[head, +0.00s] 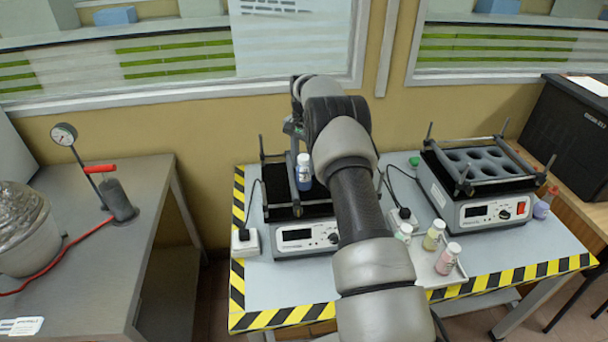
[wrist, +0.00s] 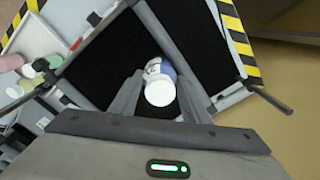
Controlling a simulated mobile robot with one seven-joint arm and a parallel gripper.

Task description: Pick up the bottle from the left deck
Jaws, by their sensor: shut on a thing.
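A small blue bottle with a white cap (head: 304,172) is at the left shaker with its black deck (head: 278,207). It also shows in the wrist view (wrist: 160,88), between the two fingers. My gripper (wrist: 158,95) is shut on the bottle; in the head view the arm hides most of the gripper. The black deck surface (wrist: 110,60) lies beneath the bottle in the wrist view. I cannot tell whether the bottle touches the deck or is slightly above it.
A second shaker with a holed rack (head: 480,170) stands at the right. A purple bottle (head: 543,204) is at the far right. A gauge (head: 64,134) stands on the left bench.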

